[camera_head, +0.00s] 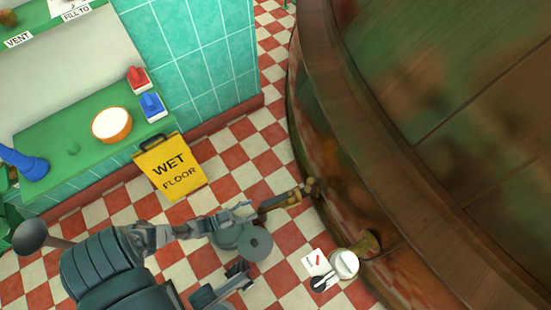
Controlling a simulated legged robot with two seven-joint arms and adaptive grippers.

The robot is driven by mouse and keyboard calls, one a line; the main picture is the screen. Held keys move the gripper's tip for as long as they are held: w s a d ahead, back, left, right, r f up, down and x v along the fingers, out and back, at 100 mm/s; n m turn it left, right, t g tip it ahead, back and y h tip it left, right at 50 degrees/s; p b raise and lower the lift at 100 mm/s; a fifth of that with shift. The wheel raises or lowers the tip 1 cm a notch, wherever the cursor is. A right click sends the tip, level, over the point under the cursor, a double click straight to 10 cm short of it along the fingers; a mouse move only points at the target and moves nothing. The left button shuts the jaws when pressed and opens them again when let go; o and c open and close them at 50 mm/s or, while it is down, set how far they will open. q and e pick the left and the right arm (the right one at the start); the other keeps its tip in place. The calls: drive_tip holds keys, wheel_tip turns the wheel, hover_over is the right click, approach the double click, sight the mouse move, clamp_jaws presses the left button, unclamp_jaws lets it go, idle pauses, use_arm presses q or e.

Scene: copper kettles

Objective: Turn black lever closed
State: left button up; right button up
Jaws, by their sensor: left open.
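A dark bar (273,203), which looks like the black lever, sticks out to the left from a brass fitting (292,197) on the side of the big copper vessel (335,170). My left gripper (243,243) comes in from the lower left, open, with its two fingers spread apart. Its upper finger reaches close to the lever's left end; I cannot tell whether they touch. My right gripper is not in view.
A yellow wet floor sign (170,167) stands on the red and white tiles above my arm. A white round fitting (344,264) and a small white card (316,261) are at the vessel's foot. A green counter (60,125) is at upper left.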

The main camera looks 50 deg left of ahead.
sight(272, 200)
use_arm(q)
drive_tip(key=b+x, duration=0.1)
drive_tip(key=x, duration=0.8)
drive_tip(key=shift+w+a+f, duration=0.1)
drive_tip(key=shift+w+f, duration=0.1)
drive_tip(key=shift+w, duration=0.1)
drive_tip(key=shift+w+d+r, duration=0.2)
drive_tip(key=shift+w+d, duration=0.05)
drive_tip(key=shift+w, duration=0.1)
drive_tip(key=shift+a, duration=0.1)
clamp_jaws()
